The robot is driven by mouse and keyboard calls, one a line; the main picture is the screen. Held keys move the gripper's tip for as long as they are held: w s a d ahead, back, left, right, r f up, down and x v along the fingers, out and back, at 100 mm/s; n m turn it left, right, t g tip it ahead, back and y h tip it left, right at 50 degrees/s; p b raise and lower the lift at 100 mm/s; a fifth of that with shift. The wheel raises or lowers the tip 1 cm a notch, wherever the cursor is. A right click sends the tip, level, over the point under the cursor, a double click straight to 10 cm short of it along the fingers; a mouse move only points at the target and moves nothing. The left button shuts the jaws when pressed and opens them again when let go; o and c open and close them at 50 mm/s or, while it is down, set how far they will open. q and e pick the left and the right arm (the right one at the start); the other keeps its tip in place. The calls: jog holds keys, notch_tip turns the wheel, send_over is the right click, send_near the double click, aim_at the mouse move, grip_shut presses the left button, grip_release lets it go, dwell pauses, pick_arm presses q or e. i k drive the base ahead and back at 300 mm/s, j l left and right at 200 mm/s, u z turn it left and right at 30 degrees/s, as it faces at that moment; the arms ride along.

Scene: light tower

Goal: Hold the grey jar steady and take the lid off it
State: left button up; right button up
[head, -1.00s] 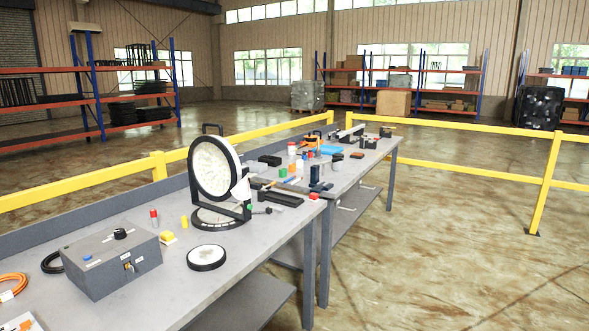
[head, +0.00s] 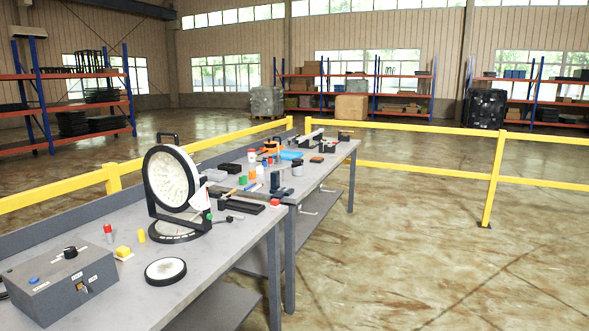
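Neither of my grippers is in view.
The grey workbench (head: 219,245) runs away from me. On it are a large round lamp (head: 170,180) in a black stand, a round white disc (head: 165,270), a grey control box (head: 60,285) and several small parts. Yellow rails (head: 400,169) stand behind. The floor to the right (head: 400,260) is clear.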

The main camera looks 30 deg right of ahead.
aim_at(297, 171)
jog(key=i+l, duration=0.2)
jog(key=l, duration=0.2)
jog(key=i+l, duration=0.2)
jog(key=l, duration=0.15)
jog(key=i+l, duration=0.2)
jog(key=l, duration=0.2)
jog(key=i+l, duration=0.2)
jog(key=l, duration=0.15)
jog(key=i+l, duration=0.2)
jog(key=l, duration=0.2)
jog(key=i+l, duration=0.2)
jog(key=l, duration=0.2)
jog(key=i+l, duration=0.2)
jog(key=l, duration=0.15)
jog(key=i+l, duration=0.2)
jog(key=l, duration=0.2)
jog(key=u, duration=0.05)
